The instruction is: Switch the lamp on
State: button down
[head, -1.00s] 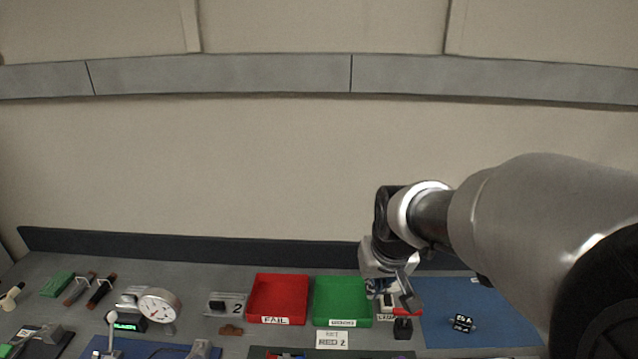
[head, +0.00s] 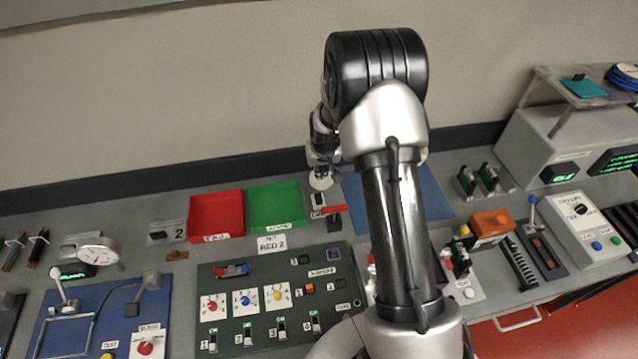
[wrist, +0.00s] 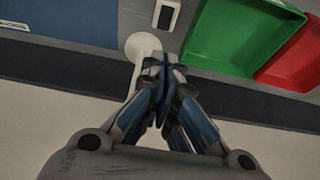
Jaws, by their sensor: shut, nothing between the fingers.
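A small pale box with a dark rocker-like face (wrist: 167,14) lies at the top of the wrist view, beside the green bin. In the head view the box (head: 318,200) is just right of the green bin. A white round-headed thing on a stem (wrist: 142,45), perhaps the lamp, stands between the box and my fingers. I cannot tell whether it is lit. My gripper (wrist: 165,62) is shut and empty, its tips overlapping the stem in the picture; contact is unclear. In the head view my gripper (head: 321,168) is partly hidden by my arm.
The green bin (head: 276,206) and red bin (head: 216,213) stand left of the box. A red-and-black item (head: 335,212) is close to the box. A blue mat (head: 425,190) lies right, partly behind my arm. A dark control panel (head: 225,325) lies in front.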

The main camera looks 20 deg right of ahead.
aim_at(318, 194)
jog(key=x, duration=0.9)
jog(key=s+x, duration=0.1)
jog(key=x, duration=0.3)
jog(key=shift+w+a+f, duration=0.1)
jog(key=shift+w+f, duration=0.1)
jog(key=shift+f, duration=0.35)
jog(key=shift+f+b, duration=0.1)
jog(key=shift+b, duration=0.25)
jog(key=shift+w+f+b, duration=0.2)
jog(key=shift+f+b, duration=0.25)
jog(key=shift+b, duration=0.45)
jog(key=shift+s+r, duration=0.1)
jog(key=shift+r, duration=0.05)
jog(key=shift+s+a+r+p, duration=0.1)
jog(key=shift+s+r+p, duration=0.2)
jog(key=shift+s+p, duration=0.3)
